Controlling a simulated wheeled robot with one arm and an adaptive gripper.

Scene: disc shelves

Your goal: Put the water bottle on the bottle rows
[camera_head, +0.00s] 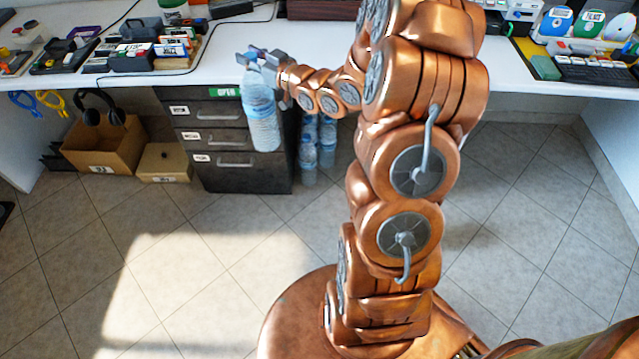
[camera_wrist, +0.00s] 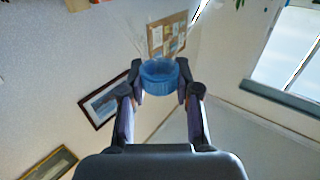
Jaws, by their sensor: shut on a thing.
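The water bottle (camera_head: 262,112) is clear with a blue tint and hangs upright in front of the dark drawer unit. My gripper (camera_head: 256,60) is shut on its top, near the desk's front edge. In the wrist view the blue cap (camera_wrist: 159,76) sits between the two fingers (camera_wrist: 160,84). The bottle rows (camera_head: 308,140) are several similar bottles standing on the floor under the desk, just right of the drawer unit. They are partly hidden by the held bottle, the drawer unit and my arm.
The dark drawer unit (camera_head: 230,160) stands left of the bottle rows. Cardboard boxes (camera_head: 105,150) and headphones (camera_head: 100,108) are further left. The white desk (camera_head: 310,50) carries discs and cases on both sides. The tiled floor (camera_head: 200,240) in front is clear.

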